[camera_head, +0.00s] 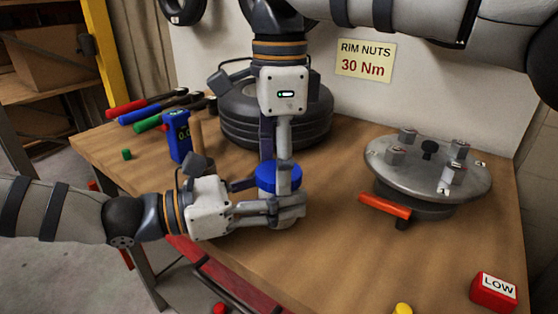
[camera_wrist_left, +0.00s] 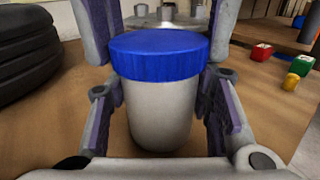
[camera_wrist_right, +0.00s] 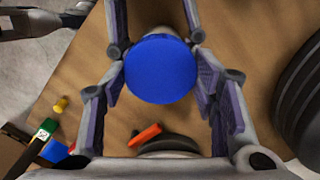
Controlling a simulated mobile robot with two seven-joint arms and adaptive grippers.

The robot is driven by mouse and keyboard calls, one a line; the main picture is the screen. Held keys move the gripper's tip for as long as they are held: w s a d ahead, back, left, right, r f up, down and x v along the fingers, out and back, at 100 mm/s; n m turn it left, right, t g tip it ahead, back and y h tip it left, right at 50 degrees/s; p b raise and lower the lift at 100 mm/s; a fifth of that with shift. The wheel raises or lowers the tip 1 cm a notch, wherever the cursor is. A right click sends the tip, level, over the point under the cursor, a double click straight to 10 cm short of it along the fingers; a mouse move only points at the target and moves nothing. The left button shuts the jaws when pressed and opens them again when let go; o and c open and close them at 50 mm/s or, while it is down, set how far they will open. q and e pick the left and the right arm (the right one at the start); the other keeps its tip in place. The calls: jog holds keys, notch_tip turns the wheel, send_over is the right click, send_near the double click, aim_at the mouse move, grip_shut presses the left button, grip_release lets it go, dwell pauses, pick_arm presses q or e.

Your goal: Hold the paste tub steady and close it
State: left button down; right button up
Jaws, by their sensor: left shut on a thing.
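The paste tub (camera_wrist_left: 158,115) is a pale cylinder standing upright on the bench. Its blue lid (camera_head: 272,178) sits on top and looks level; I cannot tell how tightly it is seated. My left gripper (camera_head: 286,208) comes in low from the left and is shut on the tub's body, mostly hiding it in the head view. My right gripper (camera_head: 278,176) points down from above, its fingers on either side of the lid. In the right wrist view the lid (camera_wrist_right: 160,69) lies between the fingers; whether they press on it is unclear.
A black tyre (camera_head: 235,122) stands behind the tub. A round metal hub (camera_head: 385,158) with nuts and a red-orange handle (camera_head: 385,206) is to the right. A blue device (camera_head: 179,138) and coloured-handled tools (camera_head: 140,110) are at left. A red LOW block (camera_head: 493,292) is at front right.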

pick_arm(q)
jog(key=shift+r, duration=0.15)
pick_arm(e)
jog(key=m, duration=0.7)
jog(key=o, duration=1.3)
jog(key=shift+o, duration=0.2)
notch_tip(320, 180, up, 8)
jog(key=shift+w+f, duration=0.1)
jog(key=shift+f, duration=0.15)
pick_arm(q)
jog(key=c, duration=0.7)
grip_release()
jog(key=shift+a, duration=0.1)
